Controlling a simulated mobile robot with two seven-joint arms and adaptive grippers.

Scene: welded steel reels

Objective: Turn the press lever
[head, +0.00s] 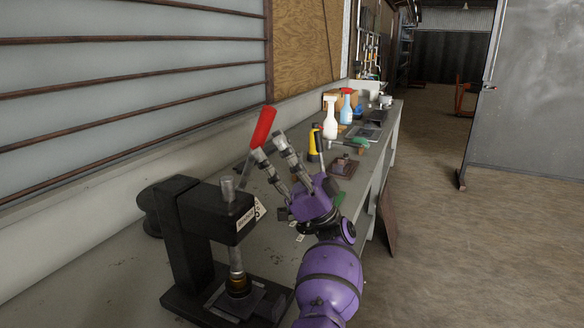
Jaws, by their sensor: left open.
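The black press (188,235) stands upright on the workbench at the lower left of the head view. Its lever has a red handle (263,126) that points up and to the right, above the press head. My left gripper (270,146), with a purple body and grey fingers, is open just right of the press. One fingertip is at the lower end of the red handle, and the other finger is to its right. I cannot tell whether the fingertip touches the handle. My right gripper does not show.
The workbench (105,265) runs away along the wall. Behind my gripper stand a yellow-and-black tool (314,145), a white spray bottle (330,120) and a blue spray bottle (346,108). The floor (440,240) to the right is open, with a grey panel (530,90) beyond.

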